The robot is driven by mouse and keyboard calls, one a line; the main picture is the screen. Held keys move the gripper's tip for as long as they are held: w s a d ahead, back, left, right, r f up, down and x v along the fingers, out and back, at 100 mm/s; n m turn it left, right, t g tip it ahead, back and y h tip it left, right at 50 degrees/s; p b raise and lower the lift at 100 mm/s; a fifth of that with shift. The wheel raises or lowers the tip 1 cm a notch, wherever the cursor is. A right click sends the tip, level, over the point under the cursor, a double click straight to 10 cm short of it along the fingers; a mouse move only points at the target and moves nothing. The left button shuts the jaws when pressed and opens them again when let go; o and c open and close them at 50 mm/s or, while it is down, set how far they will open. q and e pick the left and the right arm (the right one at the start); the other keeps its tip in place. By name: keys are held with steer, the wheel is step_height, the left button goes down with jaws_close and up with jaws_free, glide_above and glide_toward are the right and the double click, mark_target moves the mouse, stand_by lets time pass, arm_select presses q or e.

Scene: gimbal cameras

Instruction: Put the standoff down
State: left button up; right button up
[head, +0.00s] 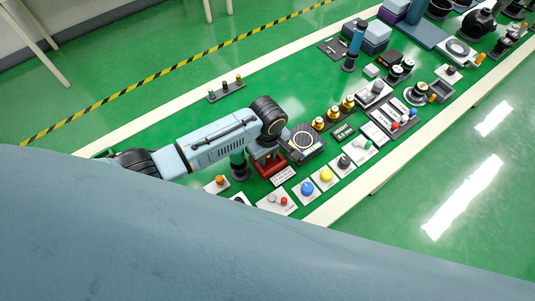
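My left arm reaches in from the left over the bench. Its dark wrist joint is above a red block-like thing (269,165), and my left gripper (264,151) points down there. Its fingertips are too small and covered to read, so I cannot tell whether it holds a standoff. Several brass-coloured posts (333,113) with dark bases stand in a row to the right of the wrist. I cannot tell whether one of them is the standoff. My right gripper is not in view.
A round dial on a plate (303,139) is close right of the wrist. A small height display (343,132) and plates with blue (307,187) and yellow knobs (326,175) line the front. A bar with three pegs (226,90) stands behind, with bare green bench around it.

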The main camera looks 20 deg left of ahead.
arm_select(q)
step_height(320, 180, up, 12)
steer(key=p, duration=0.2)
steer(key=shift+r, duration=0.2)
stand_by(0.3)
